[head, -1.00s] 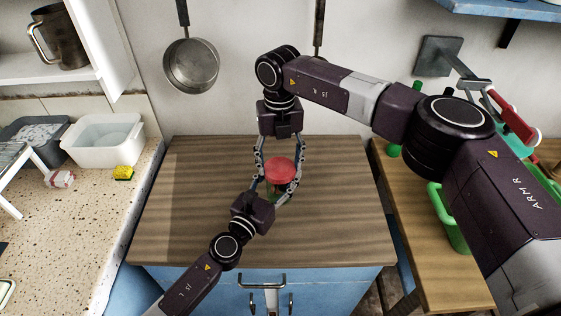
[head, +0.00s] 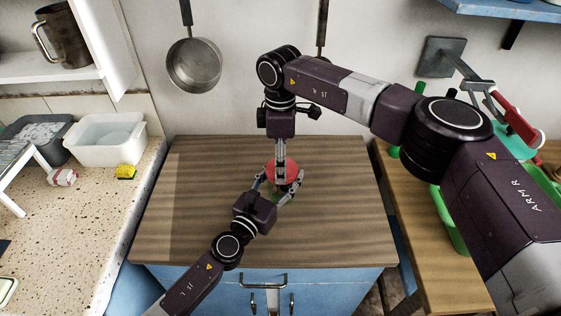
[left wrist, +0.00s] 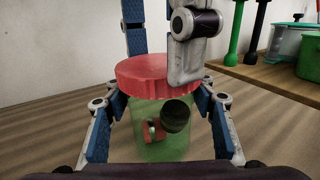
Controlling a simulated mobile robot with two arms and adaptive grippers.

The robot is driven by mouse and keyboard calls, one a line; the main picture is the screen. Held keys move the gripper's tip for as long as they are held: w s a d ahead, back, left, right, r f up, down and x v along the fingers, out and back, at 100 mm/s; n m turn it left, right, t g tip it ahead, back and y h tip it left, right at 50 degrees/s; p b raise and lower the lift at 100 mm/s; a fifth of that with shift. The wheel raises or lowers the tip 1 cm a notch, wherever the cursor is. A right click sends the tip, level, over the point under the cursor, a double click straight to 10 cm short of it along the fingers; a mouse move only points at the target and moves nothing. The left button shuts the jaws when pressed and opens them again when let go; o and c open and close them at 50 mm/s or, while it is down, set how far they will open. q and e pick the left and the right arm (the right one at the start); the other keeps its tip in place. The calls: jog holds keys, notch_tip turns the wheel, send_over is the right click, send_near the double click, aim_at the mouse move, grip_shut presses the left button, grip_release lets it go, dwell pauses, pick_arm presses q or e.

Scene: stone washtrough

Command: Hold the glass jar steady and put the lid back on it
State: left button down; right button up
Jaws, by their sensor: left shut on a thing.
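The green-tinted glass jar (left wrist: 148,150) stands upright on the wooden worktop, with a dark round thing and something red showing in it. The red lid (left wrist: 150,70) lies level on the jar's mouth; in the head view the lid (head: 271,176) is partly covered. My left gripper (head: 278,183) is shut around the jar's sides from the front. My right gripper (head: 281,166) points down over the lid, one finger in front of it and one behind in the left wrist view. Whether those fingers press on the lid is unclear. The lid's thread is hidden.
The worktop (head: 210,220) around the jar is clear. A pan (head: 194,66) hangs on the wall. A wooden bench at right holds green containers (head: 450,215).

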jog(key=m, duration=0.7)
jog(key=shift+w, duration=0.2)
jog(key=o, duration=0.8)
jog(key=shift+r, duration=0.1)
jog(key=shift+s+r, duration=0.1)
jog(key=shift+r, duration=2.1)
jog(key=shift+c, duration=0.4)
